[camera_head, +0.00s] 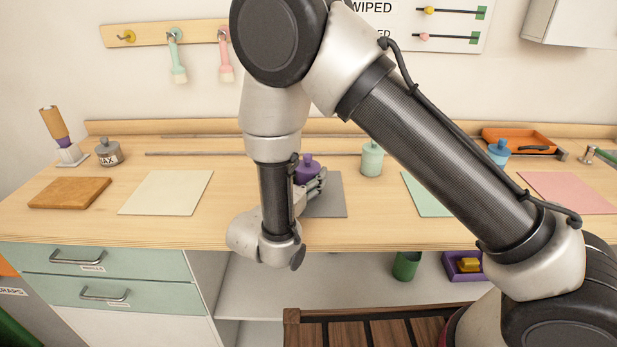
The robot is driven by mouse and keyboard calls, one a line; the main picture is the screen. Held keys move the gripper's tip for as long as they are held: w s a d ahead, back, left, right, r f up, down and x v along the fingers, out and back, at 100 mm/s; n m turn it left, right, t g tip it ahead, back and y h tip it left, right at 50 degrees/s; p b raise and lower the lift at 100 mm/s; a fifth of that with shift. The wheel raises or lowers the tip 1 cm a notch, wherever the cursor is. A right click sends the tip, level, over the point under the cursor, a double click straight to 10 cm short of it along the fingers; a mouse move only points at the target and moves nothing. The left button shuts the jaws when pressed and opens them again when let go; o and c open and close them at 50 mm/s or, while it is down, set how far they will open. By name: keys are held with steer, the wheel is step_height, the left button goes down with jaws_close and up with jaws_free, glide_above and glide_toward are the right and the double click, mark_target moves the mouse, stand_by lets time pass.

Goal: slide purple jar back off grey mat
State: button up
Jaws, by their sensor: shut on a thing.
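The purple jar (307,168) stands toward the back of the grey mat (330,201) on the wooden bench. Its knobbed lid shows, while my arm and gripper hide its lower left part. My gripper (315,183) is low at the front of the jar and shut on it. I cannot tell exactly where the jar's base lies relative to the mat's back edge. The left part of the mat is hidden behind my arm.
A mint jar (371,160) stands to the right, and a blue jar (498,152) farther right. Thin rails (220,153) run along the back of the bench. A cream mat (166,193) and a mint mat (428,196) lie bare on either side.

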steer(key=shift+w, duration=0.1)
stand_by(0.3)
steer(key=shift+w+d, duration=0.1)
steer(key=shift+w, duration=8.1)
